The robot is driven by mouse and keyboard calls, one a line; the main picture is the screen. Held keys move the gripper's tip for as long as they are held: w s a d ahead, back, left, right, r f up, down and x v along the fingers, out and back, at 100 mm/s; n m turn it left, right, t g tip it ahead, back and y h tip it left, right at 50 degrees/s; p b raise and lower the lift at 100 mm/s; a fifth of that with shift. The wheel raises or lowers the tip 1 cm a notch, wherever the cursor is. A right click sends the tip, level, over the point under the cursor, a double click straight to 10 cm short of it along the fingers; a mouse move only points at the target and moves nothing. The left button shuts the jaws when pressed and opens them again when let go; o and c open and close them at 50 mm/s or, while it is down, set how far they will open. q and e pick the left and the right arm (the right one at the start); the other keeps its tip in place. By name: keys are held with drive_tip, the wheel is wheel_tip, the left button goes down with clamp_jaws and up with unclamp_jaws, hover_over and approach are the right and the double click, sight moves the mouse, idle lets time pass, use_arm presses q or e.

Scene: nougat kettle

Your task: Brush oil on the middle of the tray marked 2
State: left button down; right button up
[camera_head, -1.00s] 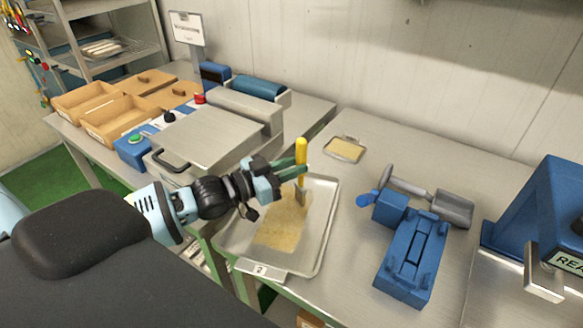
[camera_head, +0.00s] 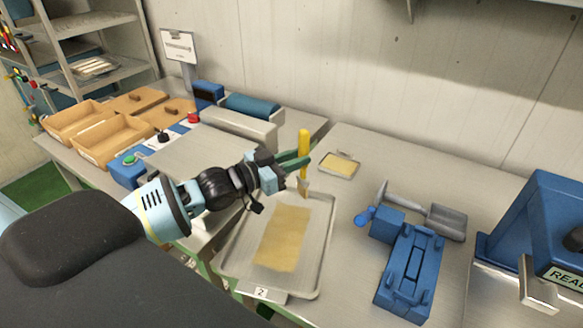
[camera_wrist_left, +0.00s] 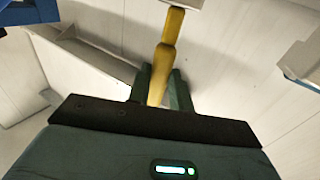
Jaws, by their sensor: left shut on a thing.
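The tray marked 2 (camera_head: 322,262) lies on the steel table in the head view, with its white number label (camera_head: 261,292) at the front edge. A tan rectangular patch (camera_head: 283,237) covers its middle. My left gripper (camera_head: 304,160) is shut on the yellow handle of a brush (camera_head: 303,142) and holds it roughly upright over the tray's far end. The brush head (camera_head: 303,185) points down; I cannot tell whether it touches the tray. The yellow handle also shows between the fingers in the left wrist view (camera_wrist_left: 166,50). My right gripper is not in view.
A small shallow dish with yellowish content (camera_head: 340,164) stands behind the tray. A metal scoop (camera_head: 445,220) and a blue device (camera_head: 410,270) lie to the right, near a larger blue machine (camera_head: 540,230). Cardboard boxes (camera_head: 110,150) stand at the far left.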

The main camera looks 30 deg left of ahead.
sight(299, 145)
use_arm(q)
wheel_tip(299, 145, up, 2)
drive_tip(key=shift+w+a+r, duration=0.1)
drive_tip(key=shift+w+r, duration=0.05)
drive_tip(key=shift+r, duration=0.05)
drive_tip(key=shift+s+r, duration=0.2)
drive_tip(key=shift+r, duration=0.35)
drive_tip(key=shift+w, duration=0.15)
